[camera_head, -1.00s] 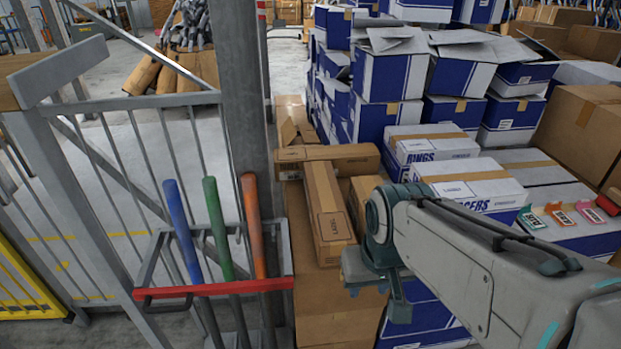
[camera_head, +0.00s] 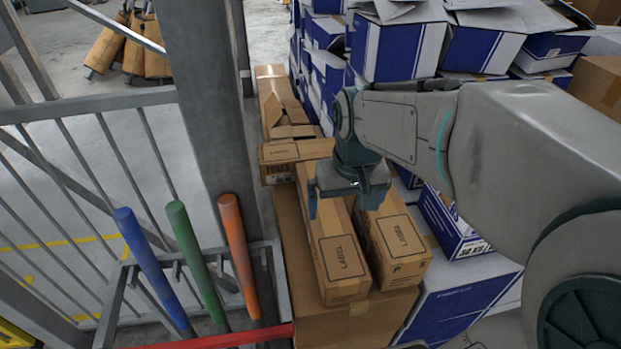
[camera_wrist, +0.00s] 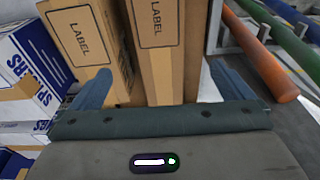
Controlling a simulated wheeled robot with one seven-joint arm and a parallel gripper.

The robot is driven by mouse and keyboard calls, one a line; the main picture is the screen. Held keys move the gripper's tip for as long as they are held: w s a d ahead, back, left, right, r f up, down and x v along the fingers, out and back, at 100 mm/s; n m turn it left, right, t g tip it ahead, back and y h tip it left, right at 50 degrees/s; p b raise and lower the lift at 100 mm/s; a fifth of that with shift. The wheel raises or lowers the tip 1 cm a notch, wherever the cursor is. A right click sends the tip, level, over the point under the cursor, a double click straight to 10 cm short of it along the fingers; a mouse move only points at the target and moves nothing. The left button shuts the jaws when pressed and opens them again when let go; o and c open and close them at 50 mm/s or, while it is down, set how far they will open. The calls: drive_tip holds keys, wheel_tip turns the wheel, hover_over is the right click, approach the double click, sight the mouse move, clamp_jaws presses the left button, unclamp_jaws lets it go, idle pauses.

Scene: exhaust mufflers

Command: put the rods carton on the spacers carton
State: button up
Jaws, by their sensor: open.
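Two long brown cartons marked LABEL lie side by side: a left one (camera_head: 341,262) and a right one (camera_head: 398,243). No print reads "rods", so I cannot tell which carton is meant. My gripper (camera_head: 345,193) is open over the left carton's far part. In the wrist view that carton (camera_wrist: 165,75) shows between the spread fingers, and the other carton (camera_wrist: 88,45) lies to its left, partly behind a finger. Whether the fingers touch a carton is unclear. A white and blue carton printed SPACERS (camera_wrist: 28,62) shows at the wrist view's left.
Blue, green and orange posts (camera_head: 240,258) stand left of the cartons beside a grey railing (camera_head: 85,105). Another brown carton (camera_head: 290,152) lies across the far end. Stacked white and blue cartons (camera_head: 400,48) fill the back. A larger brown box (camera_head: 345,325) supports the labelled cartons.

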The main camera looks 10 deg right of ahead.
drive_tip(key=g+b, duration=0.2)
drive_tip(key=b, duration=0.1)
hover_over(327, 212)
wheel_tip(327, 212, down, 5)
wheel_tip(327, 212, down, 8)
drive_tip(key=shift+w+d+f+b, duration=0.15)
drive_tip(key=shift+b, duration=0.65)
drive_tip(key=shift+f+b, duration=0.5)
drive_tip(key=shift+f, duration=2.25)
drive_tip(key=shift+r, duration=0.15)
drive_tip(key=c, duration=1.6)
